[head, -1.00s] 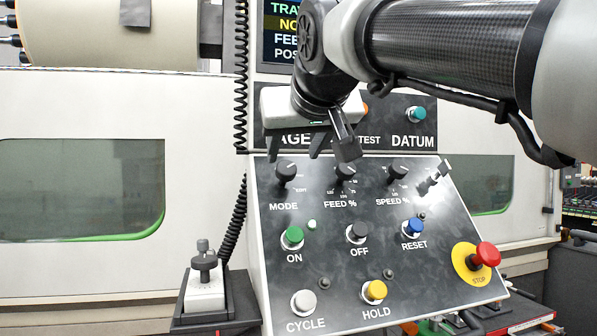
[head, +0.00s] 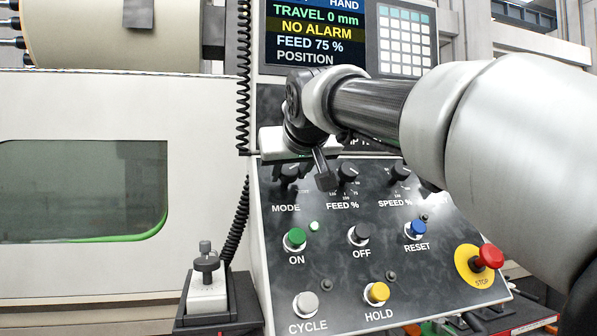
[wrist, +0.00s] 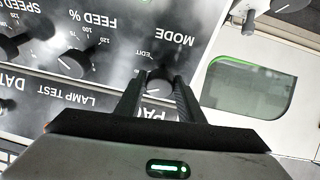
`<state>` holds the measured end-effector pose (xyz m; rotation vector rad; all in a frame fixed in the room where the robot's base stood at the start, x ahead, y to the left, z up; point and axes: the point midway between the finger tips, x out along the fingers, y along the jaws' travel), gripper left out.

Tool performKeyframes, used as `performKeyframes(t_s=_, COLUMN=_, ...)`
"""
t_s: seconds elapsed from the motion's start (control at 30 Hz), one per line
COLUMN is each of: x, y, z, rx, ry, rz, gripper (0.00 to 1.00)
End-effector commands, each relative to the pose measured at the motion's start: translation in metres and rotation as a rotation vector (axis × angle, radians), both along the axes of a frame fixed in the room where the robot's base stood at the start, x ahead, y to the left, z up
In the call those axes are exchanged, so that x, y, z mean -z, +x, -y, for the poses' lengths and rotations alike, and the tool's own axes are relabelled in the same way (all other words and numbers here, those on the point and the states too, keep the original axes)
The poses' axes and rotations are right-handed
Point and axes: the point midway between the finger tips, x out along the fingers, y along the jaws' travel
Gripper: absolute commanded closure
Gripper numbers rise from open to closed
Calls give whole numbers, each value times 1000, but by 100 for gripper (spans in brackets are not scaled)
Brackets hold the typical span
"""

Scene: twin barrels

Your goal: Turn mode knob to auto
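The mode knob is a round dark knob at the upper left of the sloped black control panel (head: 330,270). In the head view the mode knob (head: 289,172) is partly hidden by my gripper (head: 305,178), which hangs just above and in front of it. In the wrist view the knob (wrist: 158,88) shows between the two fingertips of my gripper (wrist: 159,78), near the upside-down MODE label (wrist: 175,40). The fingers are apart, one on each side of the knob; firm contact is not visible. The knob's auto mark is not readable. The screen (head: 320,35) reads HAND at its top.
The feed knob (head: 348,172) and speed knob (head: 399,173) sit to the right on the panel. Below are several push buttons and a red stop button (head: 490,256). A coiled black cable (head: 243,80) hangs left of the panel.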

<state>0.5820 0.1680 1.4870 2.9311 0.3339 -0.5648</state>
Motion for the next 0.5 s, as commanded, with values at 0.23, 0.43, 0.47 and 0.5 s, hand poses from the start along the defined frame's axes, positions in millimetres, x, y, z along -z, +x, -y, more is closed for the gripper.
performKeyframes(t_s=0.23, x=0, y=0, z=1, rx=1, ry=-1, rz=0, gripper=90)
performKeyframes(t_s=0.43, x=-1, y=0, z=2, rx=-17, ry=-25, rz=6, gripper=90)
performKeyframes(t_s=0.47, x=-1, y=0, z=2, rx=-24, ry=-33, rz=8, gripper=90)
performKeyframes(t_s=0.5, x=-1, y=0, z=2, rx=-32, ry=-45, rz=11, gripper=90)
